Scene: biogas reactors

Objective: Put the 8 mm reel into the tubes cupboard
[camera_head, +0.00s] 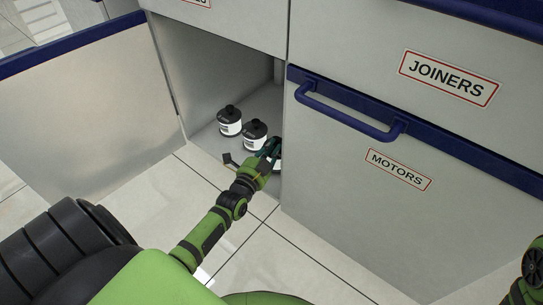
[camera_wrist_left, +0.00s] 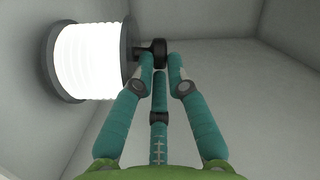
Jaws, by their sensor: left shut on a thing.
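My left gripper (camera_head: 268,150) reaches into the open cupboard (camera_head: 262,100) at floor level. In the left wrist view its fingers (camera_wrist_left: 160,68) are shut on the dark knob of a reel (camera_wrist_left: 88,60) with white winding and grey flanges. In the head view only a sliver of the held reel (camera_head: 277,164) shows beside the gripper, at the cupboard's right front; the rest is hidden. I cannot tell whether it touches the cupboard floor. I cannot read any size on it. My right gripper is not in view.
The cupboard door (camera_head: 90,110) is swung open at left. The MOTORS front (camera_head: 390,190) is shut at right, with a blue handle (camera_head: 350,118). The tiled floor in front is clear.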

